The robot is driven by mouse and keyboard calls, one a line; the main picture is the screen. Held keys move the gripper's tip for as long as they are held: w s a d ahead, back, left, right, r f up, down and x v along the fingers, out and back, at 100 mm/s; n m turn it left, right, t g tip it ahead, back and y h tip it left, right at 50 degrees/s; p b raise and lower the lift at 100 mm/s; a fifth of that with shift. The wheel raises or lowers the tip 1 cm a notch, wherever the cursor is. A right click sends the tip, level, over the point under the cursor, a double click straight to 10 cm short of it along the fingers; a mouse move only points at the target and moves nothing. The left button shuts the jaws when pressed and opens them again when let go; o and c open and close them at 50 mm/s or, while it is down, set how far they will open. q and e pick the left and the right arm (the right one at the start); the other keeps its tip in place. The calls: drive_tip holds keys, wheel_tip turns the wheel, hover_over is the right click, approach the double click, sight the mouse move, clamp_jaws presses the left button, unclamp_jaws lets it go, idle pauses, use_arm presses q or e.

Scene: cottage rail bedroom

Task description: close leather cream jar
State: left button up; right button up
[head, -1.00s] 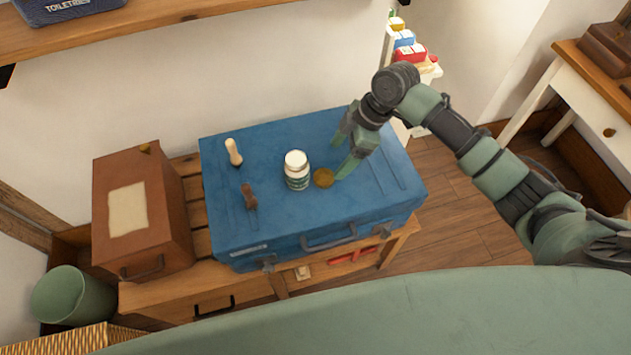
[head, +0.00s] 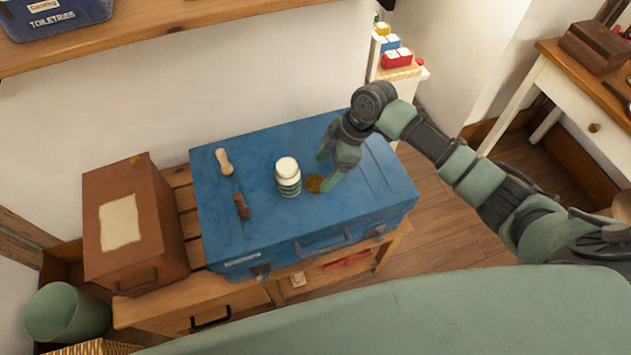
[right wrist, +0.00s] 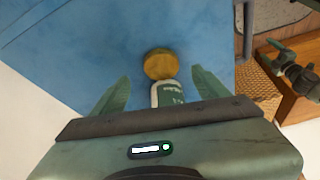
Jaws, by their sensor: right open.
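The leather cream jar (head: 288,178), small and white-topped with a green label, stands upright on the blue case. A flat round golden-brown disc (head: 314,184) lies just right of it. The right wrist view shows the disc (right wrist: 160,64) between and beyond my fingers, with the jar (right wrist: 168,94) partly hidden by the gripper body. My right gripper (head: 325,169) is open and empty, low over the case beside the disc, fingers pointing towards the jar. Part of what looks like my left arm (right wrist: 298,78) shows at the right wrist view's edge; its jaws are unclear.
On the blue case (head: 230,215) lie a pale-handled tool (head: 224,162) and a brown-handled tool (head: 241,206), left of the jar. A brown box (head: 125,255) stands left of the case. The case top's right side is clear beneath my arm.

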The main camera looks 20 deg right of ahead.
sight(316, 182)
drive_tip(key=x, duration=0.4)
drive_tip(key=shift+s+f, duration=0.1)
drive_tip(key=shift+f, duration=0.2)
drive_tip(key=c, duration=1.4)
